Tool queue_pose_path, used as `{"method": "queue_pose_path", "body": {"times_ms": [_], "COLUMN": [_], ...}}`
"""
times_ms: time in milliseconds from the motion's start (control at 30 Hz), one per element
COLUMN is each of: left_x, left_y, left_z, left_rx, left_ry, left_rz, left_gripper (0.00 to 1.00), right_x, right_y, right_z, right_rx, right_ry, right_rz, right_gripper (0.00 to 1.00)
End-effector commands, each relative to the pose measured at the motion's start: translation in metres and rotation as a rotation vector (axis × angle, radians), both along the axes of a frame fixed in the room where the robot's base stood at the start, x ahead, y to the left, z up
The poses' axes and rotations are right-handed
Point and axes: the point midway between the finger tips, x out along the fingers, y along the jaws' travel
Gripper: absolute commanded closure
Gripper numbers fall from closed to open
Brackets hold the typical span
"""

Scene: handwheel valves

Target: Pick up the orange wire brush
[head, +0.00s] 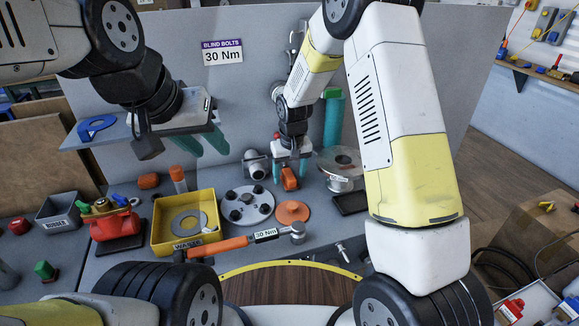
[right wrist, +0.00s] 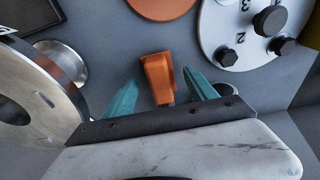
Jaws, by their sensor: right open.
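An orange block-like thing, which I take for the orange wire brush (head: 289,179), lies on the grey bench in the middle of the head view. No bristles show. My right gripper (head: 291,172) is over it, open, with one teal finger on each side. In the right wrist view the orange brush (right wrist: 157,77) stands between the two fingertips of the right gripper (right wrist: 160,95), with gaps on both sides; its near end is hidden by the gripper body. My left gripper (head: 204,143) hangs above the back left of the bench, open and empty.
A metal spool (head: 340,166) is close right of the right gripper. A grey bolted flange (head: 247,205) and an orange disc (head: 292,212) lie in front. A grey panel (head: 250,95) stands behind.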

Motion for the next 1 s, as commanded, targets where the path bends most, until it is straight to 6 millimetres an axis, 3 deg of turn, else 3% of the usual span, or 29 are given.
{"method": "queue_pose_path", "body": {"times_ms": [133,367,700,1000], "left_x": [0.0000,0.0000,0.0000,0.0000], "left_y": [0.0000,0.0000,0.0000,0.0000], "left_z": [0.0000,0.0000,0.0000,0.0000], "left_rx": [0.000,0.000,0.000,0.000], "left_ry": [0.000,0.000,0.000,0.000], "left_rz": [0.000,0.000,0.000,0.000], "left_gripper": [0.64,0.64,0.64,0.64], "right_x": [0.0023,0.0028,0.0028,0.0030], "right_y": [0.0007,0.0010,0.0011,0.0013], "right_z": [-0.0139,-0.0147,-0.0144,-0.0126], "right_rx": [0.000,0.001,0.001,0.001], "right_ry": [0.000,-0.002,-0.002,-0.003], "right_rz": [0.000,0.000,0.000,0.000], "right_gripper": [0.35,0.35,0.99,1.00]}}
